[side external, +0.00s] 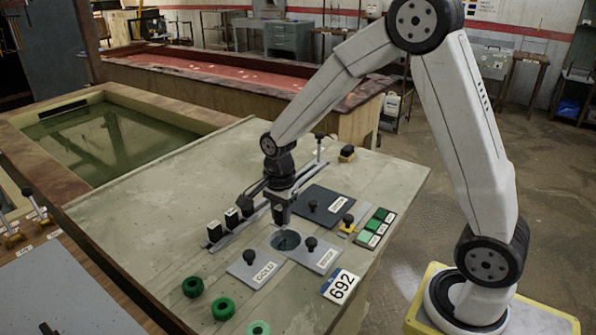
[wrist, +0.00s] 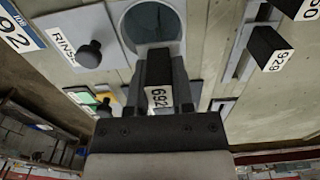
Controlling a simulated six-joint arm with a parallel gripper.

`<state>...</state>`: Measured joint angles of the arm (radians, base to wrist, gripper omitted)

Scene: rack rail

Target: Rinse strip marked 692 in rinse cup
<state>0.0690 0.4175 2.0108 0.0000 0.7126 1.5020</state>
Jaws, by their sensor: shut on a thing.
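My gripper (side external: 282,218) points down over the round opening of the rinse cup (side external: 287,241). It is shut on the strip marked 692 (wrist: 160,98), whose black head and white label show between the fingers in the wrist view.
The rack rail (side external: 240,232) holds other black-headed strips, one marked 929 (wrist: 270,45). Green rings (side external: 223,308) sit in front. The board's left part is bare.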

